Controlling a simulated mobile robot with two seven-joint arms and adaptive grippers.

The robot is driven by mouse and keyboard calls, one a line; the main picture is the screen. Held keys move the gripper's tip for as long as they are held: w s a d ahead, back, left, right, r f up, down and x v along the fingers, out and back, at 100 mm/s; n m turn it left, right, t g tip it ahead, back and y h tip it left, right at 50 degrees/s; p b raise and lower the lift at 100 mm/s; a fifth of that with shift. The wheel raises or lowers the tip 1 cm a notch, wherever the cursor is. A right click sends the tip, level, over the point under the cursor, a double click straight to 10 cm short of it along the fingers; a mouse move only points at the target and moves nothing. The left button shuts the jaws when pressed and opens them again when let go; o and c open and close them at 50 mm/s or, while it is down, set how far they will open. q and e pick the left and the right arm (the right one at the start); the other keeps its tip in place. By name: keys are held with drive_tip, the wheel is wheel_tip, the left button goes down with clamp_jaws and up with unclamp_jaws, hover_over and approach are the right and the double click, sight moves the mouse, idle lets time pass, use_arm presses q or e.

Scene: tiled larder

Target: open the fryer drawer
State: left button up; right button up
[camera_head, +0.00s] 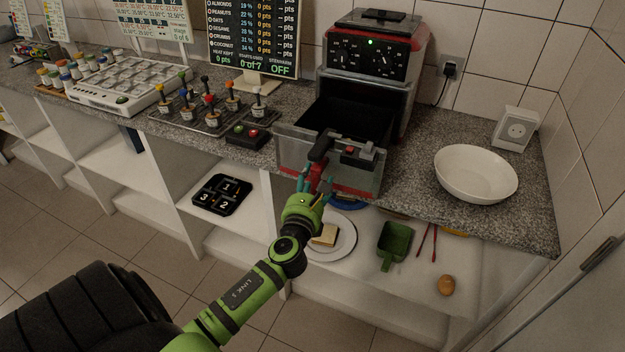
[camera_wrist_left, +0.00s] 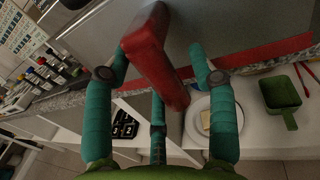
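The fryer (camera_head: 372,45) is a red and black box with a green light, standing on the counter. Its drawer (camera_head: 362,178) is pulled well out toward me, and the dark inside shows from above. A handle (camera_wrist_left: 150,45), red in the left wrist view, sticks out from the drawer front. My left gripper (camera_head: 308,185) is at the handle below the drawer's front edge. In the left wrist view its teal fingers are spread on both sides of the handle, with visible gaps, so it looks open and not clamped. My right gripper is not in view.
A white bowl (camera_head: 476,173) stands on the counter to the right. A control box with red and green buttons (camera_head: 246,136) is left of the drawer. On the shelf below are a plate (camera_head: 346,248), a green scoop (camera_head: 394,241) and a black numbered tray (camera_head: 222,194).

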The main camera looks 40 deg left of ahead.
use_arm(q)
drive_tip(key=shift+r, duration=0.1)
drive_tip(key=v, duration=1.2)
drive_tip(key=shift+w, duration=0.1)
drive_tip(key=s+d+f+n+g+h, duration=0.2)
drive_tip(key=s+f+n+g, duration=0.15)
drive_tip(key=f, duration=0.75)
drive_tip(key=s+d+f+n+g+h, duration=0.15)
drive_tip(key=f+n, duration=0.35)
drive_tip(key=f, duration=0.6)
drive_tip(key=s+d+f+n+g+h, duration=0.1)
drive_tip(key=s+f+n+g, duration=0.25)
drive_tip(key=f, duration=0.75)
drive_tip(key=s+d+f+n+g+h, duration=0.1)
drive_tip(key=s+d+f+n+g, duration=0.1)
drive_tip(key=s+f+n, duration=0.3)
drive_tip(key=s+d+f+n+g+h, duration=0.1)
drive_tip(key=s+f+n, duration=0.5)
drive_tip(key=s, duration=0.6)
drive_tip(key=s+d+f+n+g+h, duration=0.1)
drive_tip(key=s+d+f+n+g, duration=0.2)
drive_tip(key=s, duration=0.6)
wheel_tip(320, 180, down, 3)
drive_tip(key=n+g, duration=0.1)
drive_tip(key=n, duration=0.1)
drive_tip(key=shift+n, duration=0.4)
drive_tip(key=shift+s+r, duration=0.1)
